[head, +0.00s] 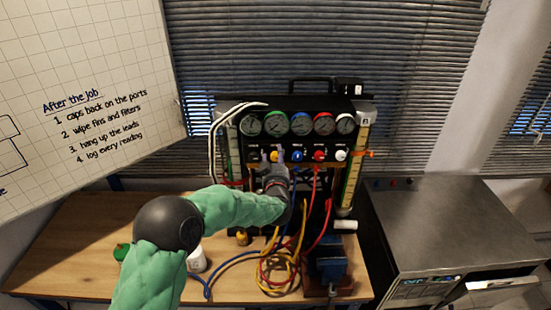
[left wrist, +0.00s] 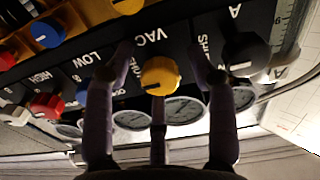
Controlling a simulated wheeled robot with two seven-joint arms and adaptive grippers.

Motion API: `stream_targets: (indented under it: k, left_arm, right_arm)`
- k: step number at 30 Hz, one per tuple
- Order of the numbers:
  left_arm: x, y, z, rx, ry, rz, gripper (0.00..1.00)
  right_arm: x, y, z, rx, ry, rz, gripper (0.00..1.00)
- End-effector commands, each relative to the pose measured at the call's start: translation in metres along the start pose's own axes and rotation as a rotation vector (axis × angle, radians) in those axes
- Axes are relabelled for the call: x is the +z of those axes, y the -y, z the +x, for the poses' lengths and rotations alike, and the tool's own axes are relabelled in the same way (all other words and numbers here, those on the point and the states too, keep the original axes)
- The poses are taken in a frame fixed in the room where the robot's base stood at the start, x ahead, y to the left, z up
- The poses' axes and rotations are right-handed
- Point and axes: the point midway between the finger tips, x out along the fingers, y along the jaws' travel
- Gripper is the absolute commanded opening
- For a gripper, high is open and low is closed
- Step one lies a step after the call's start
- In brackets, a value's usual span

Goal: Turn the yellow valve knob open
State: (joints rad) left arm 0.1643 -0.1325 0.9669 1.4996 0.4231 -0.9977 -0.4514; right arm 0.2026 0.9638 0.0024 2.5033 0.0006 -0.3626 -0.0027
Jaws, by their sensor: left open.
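The yellow valve knob (left wrist: 160,75) sits on the black panel of the gauge rig, by the word VAC in the left wrist view. In the head view the yellow knob (head: 274,156) is partly covered by my left gripper (head: 275,162). The left gripper (left wrist: 160,58) is open, with one finger on each side of the knob. Gaps show between knob and fingers; I cannot tell how deep the fingers reach. My right gripper is in neither view.
A black knob (left wrist: 247,53) is close beside one finger. Blue (head: 297,155), red (head: 319,155) and white (head: 341,155) knobs continue the row, below several gauges (head: 302,123). Coloured hoses (head: 270,270) hang to the wooden bench (head: 60,245). A blue vise (head: 330,266) stands at its right.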

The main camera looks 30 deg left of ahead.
Motion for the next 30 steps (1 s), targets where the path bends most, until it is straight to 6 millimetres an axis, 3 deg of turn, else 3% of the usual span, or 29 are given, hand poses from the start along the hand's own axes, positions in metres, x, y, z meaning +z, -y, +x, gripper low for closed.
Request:
stream_targets:
  k: [4, 5, 10, 11, 20, 30]
  left_arm:
    - [0.0, 0.0, 0.0, 0.0, 0.0, 0.0, 0.56]
    - [0.0, 0.0, 0.0, 0.0, 0.0, 0.0, 0.51]
    - [0.0, 0.0, 0.0, 0.0, 0.0, 0.0, 0.03]
    - [0.0, 0.0, 0.0, 0.0, 0.0, 0.0, 0.0]
    - [0.001, 0.0, 0.0, 0.0, -0.001, -0.025, 0.0]
    - [0.003, 0.001, 0.0, 0.001, -0.005, -0.22, 0.0]
  right_arm:
    - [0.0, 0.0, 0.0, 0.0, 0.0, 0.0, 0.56]
    - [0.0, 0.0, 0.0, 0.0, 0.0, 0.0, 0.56]
    - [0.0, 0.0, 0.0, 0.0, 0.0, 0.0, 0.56]
    - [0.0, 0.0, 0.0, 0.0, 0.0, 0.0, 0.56]
    - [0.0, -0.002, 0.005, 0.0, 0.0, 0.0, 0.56]
    - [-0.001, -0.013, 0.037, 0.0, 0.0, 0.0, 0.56]
